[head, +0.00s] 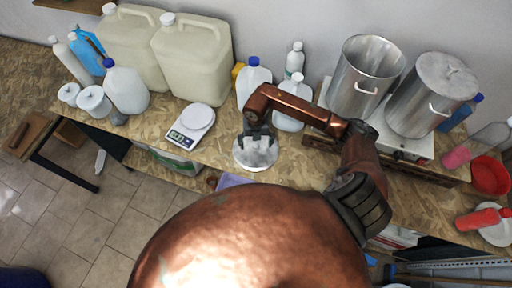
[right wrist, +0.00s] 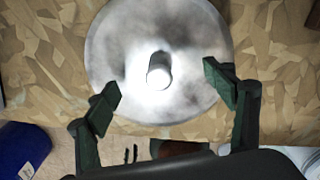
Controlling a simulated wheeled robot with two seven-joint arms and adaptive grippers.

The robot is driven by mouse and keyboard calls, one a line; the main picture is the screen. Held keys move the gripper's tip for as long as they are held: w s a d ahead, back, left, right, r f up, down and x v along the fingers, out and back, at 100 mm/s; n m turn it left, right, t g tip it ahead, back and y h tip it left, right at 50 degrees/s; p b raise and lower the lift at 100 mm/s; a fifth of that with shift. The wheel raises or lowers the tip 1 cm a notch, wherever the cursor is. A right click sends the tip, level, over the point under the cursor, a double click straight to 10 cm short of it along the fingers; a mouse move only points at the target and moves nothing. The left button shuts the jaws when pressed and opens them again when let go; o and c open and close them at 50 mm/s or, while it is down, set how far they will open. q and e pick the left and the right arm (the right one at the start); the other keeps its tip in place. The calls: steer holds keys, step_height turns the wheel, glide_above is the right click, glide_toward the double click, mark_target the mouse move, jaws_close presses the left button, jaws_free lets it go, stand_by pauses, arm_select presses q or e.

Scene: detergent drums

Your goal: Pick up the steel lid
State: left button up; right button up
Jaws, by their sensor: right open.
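A round steel lid (head: 256,158) lies on the chipboard worktop near its front edge in the head view. In the right wrist view the steel lid (right wrist: 125,35) shows as a shiny disc with a short cylindrical knob (right wrist: 159,70) standing at its middle. My right gripper (head: 258,138) is over the lid. In the right wrist view the right gripper (right wrist: 163,88) is open, with its fingertips apart on either side of the knob and slightly below it in the picture. It holds nothing. The gripper hides part of the lid in the head view. My left gripper is not in view.
A kitchen scale (head: 191,125) stands left of the lid. White bottles (head: 252,84) stand just behind my right gripper. An open steel pot (head: 365,78) and a lidded pot (head: 428,98) stand on the right. Large beige canisters (head: 192,58) stand at the back left.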

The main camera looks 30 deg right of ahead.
steer(key=shift+f, duration=0.85)
steer(key=shift+s, duration=0.1)
jaws_close()
stand_by(0.3)
